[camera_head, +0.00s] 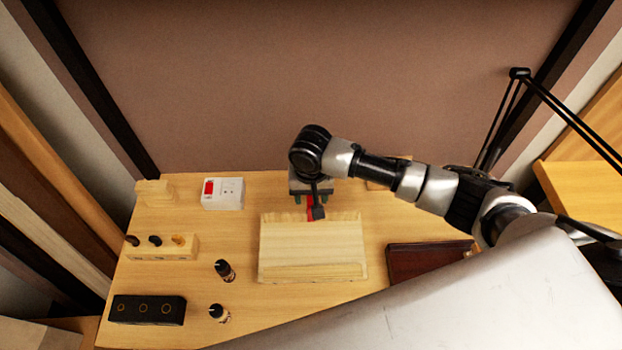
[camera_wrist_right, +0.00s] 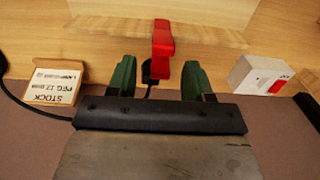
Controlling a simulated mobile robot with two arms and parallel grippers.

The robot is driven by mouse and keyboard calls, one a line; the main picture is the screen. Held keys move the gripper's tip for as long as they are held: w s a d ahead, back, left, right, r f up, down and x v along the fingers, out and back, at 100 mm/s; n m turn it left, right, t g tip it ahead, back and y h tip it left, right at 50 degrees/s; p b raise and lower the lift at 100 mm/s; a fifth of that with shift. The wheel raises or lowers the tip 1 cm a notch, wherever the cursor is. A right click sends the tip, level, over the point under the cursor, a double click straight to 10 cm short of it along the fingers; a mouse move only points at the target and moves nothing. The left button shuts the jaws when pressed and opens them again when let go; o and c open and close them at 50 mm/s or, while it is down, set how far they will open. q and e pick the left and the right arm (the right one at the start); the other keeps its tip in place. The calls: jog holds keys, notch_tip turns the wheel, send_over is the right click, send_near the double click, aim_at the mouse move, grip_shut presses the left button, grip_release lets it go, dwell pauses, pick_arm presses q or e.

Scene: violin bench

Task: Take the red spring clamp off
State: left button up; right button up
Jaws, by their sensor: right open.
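The red spring clamp (camera_head: 310,210) sits at the far edge of the pale wooden block (camera_head: 312,240) on the bench. In the right wrist view the clamp (camera_wrist_right: 162,48) stands across the edge of the pale wood (camera_wrist_right: 110,30), with a dark part beside its lower end. My right gripper (camera_head: 312,196) is above the block's far edge. In the right wrist view its two green fingertips (camera_wrist_right: 159,80) are apart, with the clamp's near end between or just beyond them. A gap shows on both sides; I cannot tell the exact depth. My left gripper is not in view.
A white box with a red patch (camera_head: 222,193) stands back left. A peg rack (camera_head: 162,247), a black block (camera_head: 148,309) and two small bottles (camera_head: 225,270) are at left. A dark red-brown case (camera_head: 428,260) lies right. A cardboard stock box (camera_wrist_right: 52,86) shows in the wrist view.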

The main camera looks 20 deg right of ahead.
jog(key=shift+f, duration=1)
grip_shut()
